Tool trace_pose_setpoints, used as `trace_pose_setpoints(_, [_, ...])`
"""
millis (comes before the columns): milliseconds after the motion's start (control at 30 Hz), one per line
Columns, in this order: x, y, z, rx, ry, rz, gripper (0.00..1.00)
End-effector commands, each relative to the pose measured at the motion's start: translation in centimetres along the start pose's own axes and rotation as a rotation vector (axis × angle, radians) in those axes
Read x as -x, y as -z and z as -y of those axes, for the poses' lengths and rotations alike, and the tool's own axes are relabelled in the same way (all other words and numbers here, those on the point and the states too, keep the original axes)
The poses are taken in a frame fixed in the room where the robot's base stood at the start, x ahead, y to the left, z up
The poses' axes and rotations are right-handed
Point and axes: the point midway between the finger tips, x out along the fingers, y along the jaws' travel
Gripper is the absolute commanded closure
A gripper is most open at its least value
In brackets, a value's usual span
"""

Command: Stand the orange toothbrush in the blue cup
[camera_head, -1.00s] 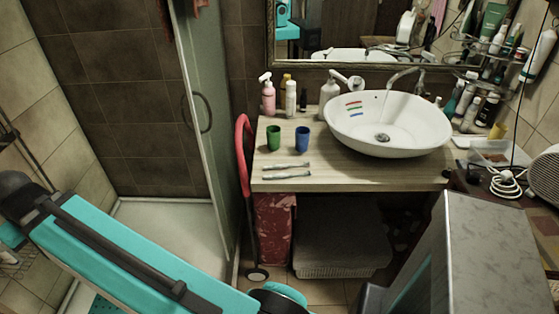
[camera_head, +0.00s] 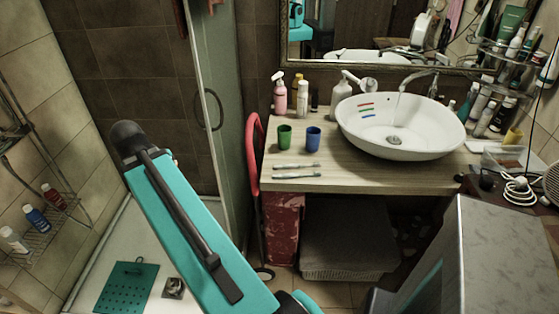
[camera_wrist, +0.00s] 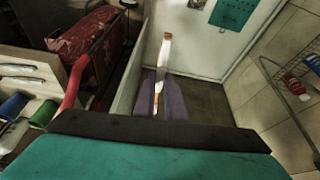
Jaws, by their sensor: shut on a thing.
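The blue cup (camera_head: 313,139) stands upright on the wooden counter, right of the green cup (camera_head: 284,136). No handle sticks out of either cup. In the wrist view the blue cup (camera_wrist: 13,107) is at the far left, beside the green cup (camera_wrist: 43,113). My gripper (camera_wrist: 160,98) shows at the centre of the wrist view, shut on the orange toothbrush (camera_wrist: 164,50), a slim orange and white stick pointing away from me. It is held over the shower floor area, well apart from the cups. My gripper is out of the head view.
Two pale toothbrushes lie on the counter (camera_head: 340,180) before the cups. A white basin (camera_head: 430,146) is at right, bottles (camera_head: 303,98) behind. A glass shower door (camera_head: 222,130) and red-handled trolley (camera_head: 252,150) stand between the shower and counter.

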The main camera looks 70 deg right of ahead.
Motion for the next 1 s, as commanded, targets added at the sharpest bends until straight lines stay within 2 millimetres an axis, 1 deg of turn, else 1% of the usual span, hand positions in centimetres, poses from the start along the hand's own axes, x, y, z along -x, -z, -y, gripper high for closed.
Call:
trace_pose_setpoints(33, [-0.5,0.8,-1.7,-0.059,-0.024,-0.001,1.0])
trace_pose_setpoints(200, [-1.8,2.8,-6.9,-0.254,-0.1,-0.004,1.0])
trace_pose_setpoints(533, [-3.6,5.3,-17.1,-0.622,-0.243,-0.011,1.0])
trace_pose_setpoints(767, [-4.4,6.1,-24.0,-0.868,-0.345,-0.009,1.0])
trace_pose_setpoints(800, [-4.5,6.2,-25.3,-0.91,-0.362,-0.01,1.0])
trace_pose_setpoints(967, [-4.7,6.2,-29.9,-1.075,-0.429,-0.009,1.0])
trace_pose_setpoints(1000, [-4.8,6.2,-31.1,-1.116,-0.445,-0.008,1.0])
